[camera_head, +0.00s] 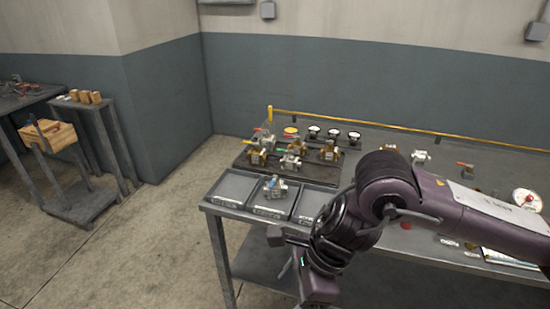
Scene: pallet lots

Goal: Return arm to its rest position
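My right arm (440,205) comes in from the right and reaches over the front edge of the grey table (240,221). Its elbow stands high over the table and its wrist hangs low by the table's front edge. My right gripper (290,268) is at the lower end, in front of the trays; its fingers are small and partly hidden, so I cannot tell whether they are open or shut. No held object shows. My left arm and gripper are not in view.
Shallow dark trays (225,202) line the table's left front; a metal valve (275,186) sits in the middle one. Several valves stand on a dark board (318,174) behind. Gauges and small parts lie at right. A wooden crate (47,136) is far left; the floor between is clear.

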